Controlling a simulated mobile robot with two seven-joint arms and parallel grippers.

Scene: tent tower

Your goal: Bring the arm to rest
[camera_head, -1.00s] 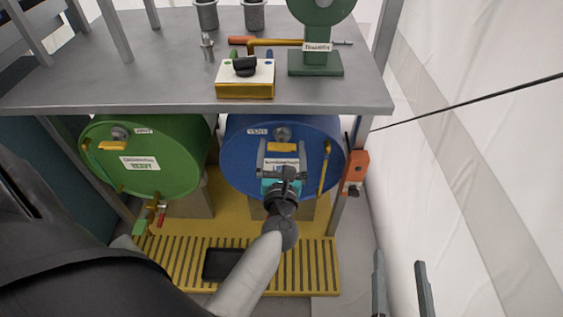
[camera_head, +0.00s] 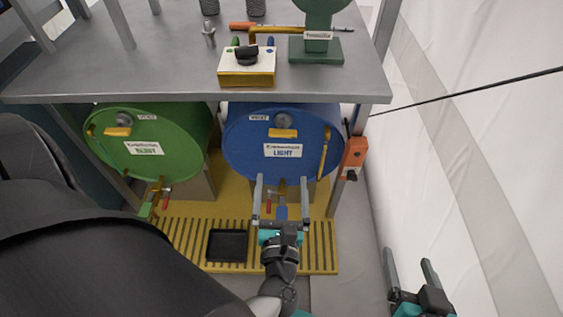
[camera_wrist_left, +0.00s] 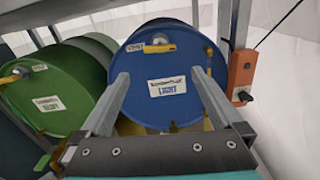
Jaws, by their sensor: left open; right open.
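My left gripper (camera_head: 281,194) is open and empty in front of the lower part of the blue drum (camera_head: 255,130). Its two fingers point toward the drum, whose tap with a red handle shows between and beside them. In the left wrist view the open fingers (camera_wrist_left: 163,92) frame the drum's "LIGHT" label, with nothing between them. My right gripper (camera_head: 408,268) is at the lower right in the head view, its fingers apart and empty, over the floor near the white tent wall.
A green drum (camera_head: 150,175) lies left of the blue one under a grey table (camera_head: 130,75). A yellow slatted grate (camera_head: 190,237) with a black tray (camera_head: 227,245) is below. An orange box (camera_head: 354,157) hangs on the right table leg. The white tent wall (camera_head: 480,190) bounds the right side.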

